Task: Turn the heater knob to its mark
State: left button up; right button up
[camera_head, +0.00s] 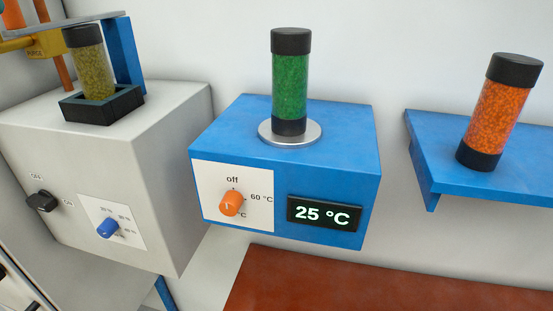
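The heater is a blue box (285,178) in the middle of the head view. An orange heater knob (231,204) sits on the white dial plate (257,180) on its front. The plate reads "off" at the top and "60 °C" at the right; a lower label is partly hidden by the knob. The knob's exact pointing direction is too small to tell. The display (324,214) reads 25 °C. A green-filled cylinder with black caps (290,85) stands upright on the round metal plate (266,135) on top of the heater. Neither of my grippers is in view.
A grey machine (160,160) with a blue knob (107,228) and a black switch (41,201) stands left, holding a yellow-green cylinder (92,68). A blue shelf (470,186) with an orange cylinder (495,110) is at right. A red-brown surface (330,284) lies below the heater.

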aim_at(232, 202)
jog(key=k+l+z, duration=0.1)
jog(key=k+l, duration=0.5)
jog(key=l, duration=0.25)
jog(key=k+l+z, duration=0.15)
jog(key=k+l, duration=0.2)
jog(key=l, duration=0.1)
